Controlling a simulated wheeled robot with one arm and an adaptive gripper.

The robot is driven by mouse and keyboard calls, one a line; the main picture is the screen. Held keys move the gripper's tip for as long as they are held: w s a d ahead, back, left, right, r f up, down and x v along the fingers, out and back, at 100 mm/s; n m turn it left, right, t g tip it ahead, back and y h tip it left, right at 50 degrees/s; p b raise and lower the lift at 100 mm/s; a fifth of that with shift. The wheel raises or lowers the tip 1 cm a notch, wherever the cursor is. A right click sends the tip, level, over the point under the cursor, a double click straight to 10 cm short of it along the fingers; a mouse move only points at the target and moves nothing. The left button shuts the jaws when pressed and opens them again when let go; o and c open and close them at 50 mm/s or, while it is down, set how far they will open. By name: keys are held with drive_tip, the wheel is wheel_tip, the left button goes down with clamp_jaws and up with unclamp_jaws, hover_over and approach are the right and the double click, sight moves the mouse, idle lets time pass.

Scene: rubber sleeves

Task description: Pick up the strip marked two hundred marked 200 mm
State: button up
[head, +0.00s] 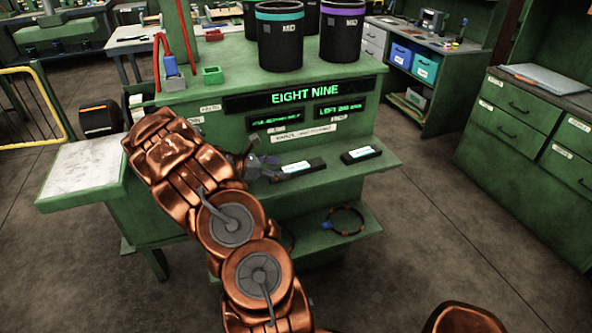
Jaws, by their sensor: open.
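Two short black strips with pale labels lie on the green ledge at the front of the workstation. The left strip (310,165) is close to my gripper, and the right strip (361,155) lies apart from it. Their labels are too small to read, so I cannot tell which one is marked 200 mm. My gripper (272,170) is open at the left end of the left strip. It is small and partly hidden by my copper arm, and I cannot tell whether it touches the strip.
Black bins (281,38) stand on top of the workstation, above a lit display (305,93) reading EIGHT NINE. A dark ring-shaped cable (344,221) lies on the lower shelf (310,245). A pale-topped side table (85,168) is at left. The floor at right is clear.

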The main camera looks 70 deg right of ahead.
sight(291, 169)
drive_tip(key=shift+p+x, duration=0.45)
drive_tip(key=shift+x, duration=1.75)
drive_tip(key=c, duration=1.3)
drive_tip(key=shift+o, duration=0.2)
drive_tip(key=shift+r, duration=0.1)
